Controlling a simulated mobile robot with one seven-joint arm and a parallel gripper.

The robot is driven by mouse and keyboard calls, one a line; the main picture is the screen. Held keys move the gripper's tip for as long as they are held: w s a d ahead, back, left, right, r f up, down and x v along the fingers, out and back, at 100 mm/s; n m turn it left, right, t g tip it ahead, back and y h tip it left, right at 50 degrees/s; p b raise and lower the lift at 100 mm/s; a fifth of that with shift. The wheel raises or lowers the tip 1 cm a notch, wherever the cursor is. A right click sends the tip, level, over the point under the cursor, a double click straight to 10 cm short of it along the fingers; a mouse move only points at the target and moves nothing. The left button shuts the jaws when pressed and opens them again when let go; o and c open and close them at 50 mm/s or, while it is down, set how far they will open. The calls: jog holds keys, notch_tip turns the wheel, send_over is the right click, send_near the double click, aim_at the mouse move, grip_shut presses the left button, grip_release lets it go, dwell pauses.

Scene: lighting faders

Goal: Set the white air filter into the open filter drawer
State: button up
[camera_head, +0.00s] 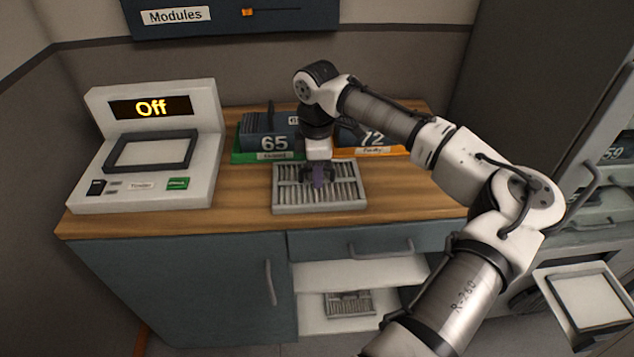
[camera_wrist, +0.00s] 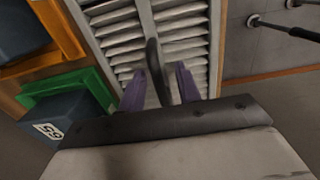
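The white air filter (camera_head: 285,198), a pale pleated panel with a raised frame, lies flat on the wooden counter. It also shows in the wrist view (camera_wrist: 185,50), with a dark handle (camera_wrist: 154,65) along its middle. My gripper (camera_head: 319,178) points down over the filter's middle. In the wrist view its purple fingers (camera_wrist: 160,86) stand apart on either side of the handle, with gaps visible. A pulled-out tray with a pale, dark-edged square (camera_head: 592,300), apparently the open filter drawer, sits low at the right; its lower edge is cut off.
A machine reading "Off" (camera_head: 150,150) stands at the left of the counter. Blue numbered modules on a green tray (camera_head: 245,157) and an orange tray (camera_head: 385,152) stand behind the filter. A similar grille (camera_head: 349,304) lies on the shelf below. A tall cabinet stands right.

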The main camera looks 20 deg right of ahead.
jog(key=shift+c, duration=0.4)
grip_shut()
